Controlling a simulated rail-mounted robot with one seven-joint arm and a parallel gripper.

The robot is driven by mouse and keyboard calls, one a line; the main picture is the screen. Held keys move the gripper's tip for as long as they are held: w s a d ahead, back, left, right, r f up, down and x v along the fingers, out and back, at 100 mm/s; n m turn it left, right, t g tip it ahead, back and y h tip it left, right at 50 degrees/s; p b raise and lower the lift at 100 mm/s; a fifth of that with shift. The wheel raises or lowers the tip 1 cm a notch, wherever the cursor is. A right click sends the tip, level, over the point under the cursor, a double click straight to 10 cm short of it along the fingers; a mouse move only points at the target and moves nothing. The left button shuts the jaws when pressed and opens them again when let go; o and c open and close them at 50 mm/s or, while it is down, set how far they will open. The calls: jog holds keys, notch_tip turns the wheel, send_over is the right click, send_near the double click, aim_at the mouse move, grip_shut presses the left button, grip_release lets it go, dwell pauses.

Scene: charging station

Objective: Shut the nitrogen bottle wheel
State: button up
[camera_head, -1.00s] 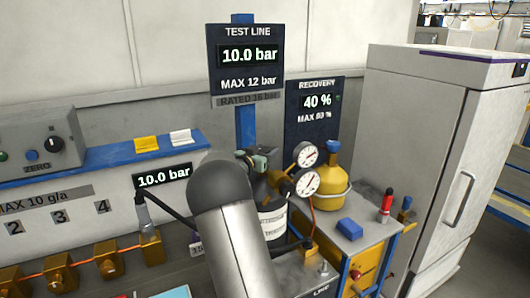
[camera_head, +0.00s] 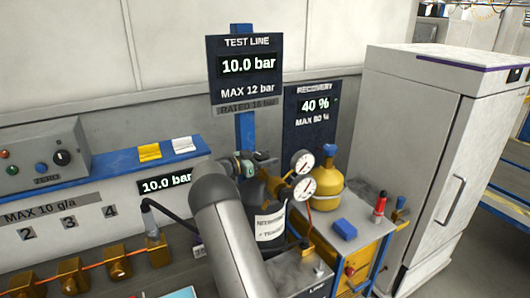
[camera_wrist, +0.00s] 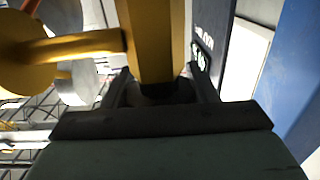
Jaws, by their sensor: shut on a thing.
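The nitrogen bottle (camera_head: 267,226) is a black cylinder with a white label, standing upright behind my arm. My gripper (camera_head: 256,163) is at the bottle's top, beside the regulator. In the wrist view my gripper (camera_wrist: 162,92) has a finger on each side of a dark part, which looks like the bottle wheel (camera_wrist: 166,93), and is shut on it. A brass valve body (camera_wrist: 155,42) rises directly beyond it. The wheel's outline and turn position are mostly hidden.
Two round gauges (camera_head: 303,188) sit close right of the bottle top. A yellow bottle (camera_head: 329,180) stands behind them. The test line display (camera_head: 248,66) reads 10.0 bar and the recovery panel (camera_head: 314,108) 40 %. A grey cabinet (camera_head: 400,150) stands right.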

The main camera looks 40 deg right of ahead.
jog(key=shift+s+m+g+y, duration=0.15)
jog(key=shift+m+g+y, duration=0.15)
jog(key=shift+m+g, duration=0.95)
jog(key=shift+n+g, duration=0.25)
jog(key=o, duration=1)
jog(key=shift+r, duration=0.1)
